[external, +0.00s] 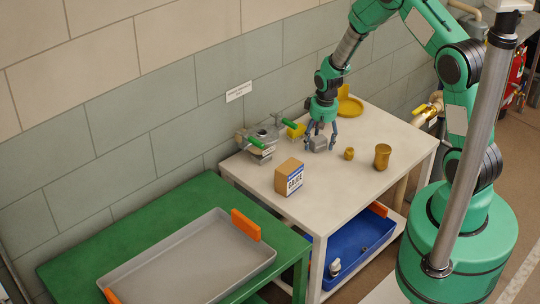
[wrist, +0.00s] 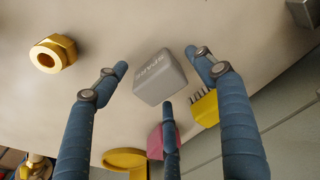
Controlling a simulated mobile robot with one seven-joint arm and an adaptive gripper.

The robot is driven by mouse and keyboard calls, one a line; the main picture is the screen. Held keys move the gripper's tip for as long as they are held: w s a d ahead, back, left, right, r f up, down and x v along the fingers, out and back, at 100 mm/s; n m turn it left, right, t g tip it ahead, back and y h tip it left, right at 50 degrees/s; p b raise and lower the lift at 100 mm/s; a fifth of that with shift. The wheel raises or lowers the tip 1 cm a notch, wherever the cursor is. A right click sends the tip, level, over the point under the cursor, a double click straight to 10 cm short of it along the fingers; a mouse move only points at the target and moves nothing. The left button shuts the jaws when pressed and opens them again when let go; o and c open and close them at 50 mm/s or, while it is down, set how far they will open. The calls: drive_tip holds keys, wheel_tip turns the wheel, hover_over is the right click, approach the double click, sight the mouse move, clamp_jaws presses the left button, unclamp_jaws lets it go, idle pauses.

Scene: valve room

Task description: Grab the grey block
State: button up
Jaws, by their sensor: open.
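The grey block (external: 319,143) sits on the pale table, under my gripper (external: 320,149). In the wrist view the grey block (wrist: 160,80) shows raised or printed lettering on its top. My gripper's three blue fingers are spread open around it, one on the left, one on the right and one at the lower side. The fingers look apart from the block, though the gap at the lower finger is hard to tell. Nothing is held.
Near the block are a yellow piece with dark bristles (wrist: 205,108), a pink block (wrist: 157,142), a yellow dish (external: 350,106) and a brass fitting (external: 349,153). A brass cup (external: 382,157), a cardboard box (external: 288,176) and a green-handled clamp (external: 262,142) stand farther off.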

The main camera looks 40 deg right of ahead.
sight(318, 137)
idle(0.5)
drive_tip(key=c, duration=1.5)
drive_tip(key=shift+r+p, duration=0.3)
drive_tip(key=shift+r, duration=0.5)
wheel_tip(318, 137, up, 2)
drive_tip(key=shift+r+p, duration=0.25)
drive_tip(key=shift+p, duration=0.1)
drive_tip(key=s+a, duration=0.1)
drive_tip(key=s, duration=0.4)
drive_tip(key=s+a+p, duration=0.1)
drive_tip(key=s, duration=0.4)
drive_tip(key=s+a+r+p, duration=0.1)
drive_tip(key=s, duration=0.4)
drive_tip(key=shift+s, duration=0.35)
